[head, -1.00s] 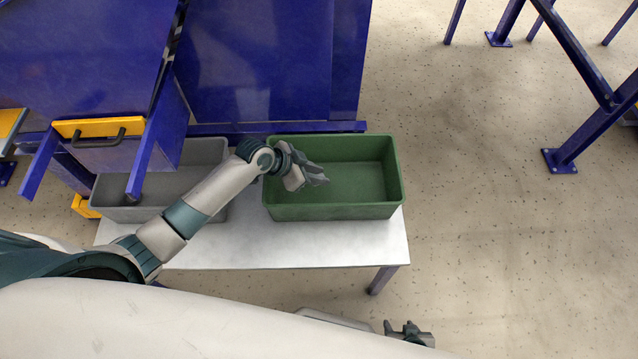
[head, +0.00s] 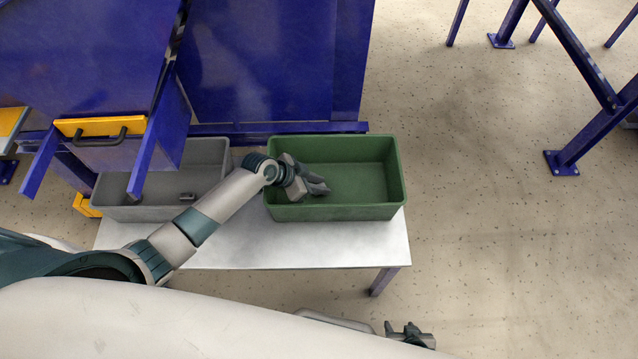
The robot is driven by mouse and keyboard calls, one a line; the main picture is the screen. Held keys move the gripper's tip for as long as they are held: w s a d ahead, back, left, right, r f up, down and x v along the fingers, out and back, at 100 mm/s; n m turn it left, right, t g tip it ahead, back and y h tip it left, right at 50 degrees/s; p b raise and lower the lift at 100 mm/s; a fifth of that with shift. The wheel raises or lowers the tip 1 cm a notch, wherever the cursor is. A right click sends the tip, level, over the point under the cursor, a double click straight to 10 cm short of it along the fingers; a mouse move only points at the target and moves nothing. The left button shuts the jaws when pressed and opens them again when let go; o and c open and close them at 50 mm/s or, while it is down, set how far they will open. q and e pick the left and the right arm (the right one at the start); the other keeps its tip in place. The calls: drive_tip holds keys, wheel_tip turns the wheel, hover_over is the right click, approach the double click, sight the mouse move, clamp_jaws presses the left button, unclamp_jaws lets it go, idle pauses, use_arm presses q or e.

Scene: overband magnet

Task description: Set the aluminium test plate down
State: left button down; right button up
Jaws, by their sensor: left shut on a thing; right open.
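My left gripper (head: 318,187) is over the left part of the green bin (head: 334,213), its fingers pointing right and within the bin's outline. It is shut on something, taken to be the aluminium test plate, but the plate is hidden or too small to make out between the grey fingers. How high the fingers are above the bin floor is hard to tell. The rest of the green bin's floor looks empty. My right gripper (head: 410,333) is open and empty, low at the bottom edge of the view, away from the table.
A grey bin (head: 150,213) stands left of the green one on a white table (head: 330,245), with a small dark grey piece (head: 187,196) in it. A blue machine frame (head: 270,70) with a yellow-edged drawer (head: 100,127) rises behind.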

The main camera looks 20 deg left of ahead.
use_arm(q)
drive_tip(key=shift+f, duration=0.1)
drive_tip(key=c, duration=1.9)
unclamp_jaws()
drive_tip(key=o, duration=0.4)
drive_tip(key=shift+o, duration=0.2)
use_arm(e)
drive_tip(key=shift+s+d+f, duration=0.1)
drive_tip(key=shift+s+d, duration=0.15)
drive_tip(key=shift+s, duration=0.2)
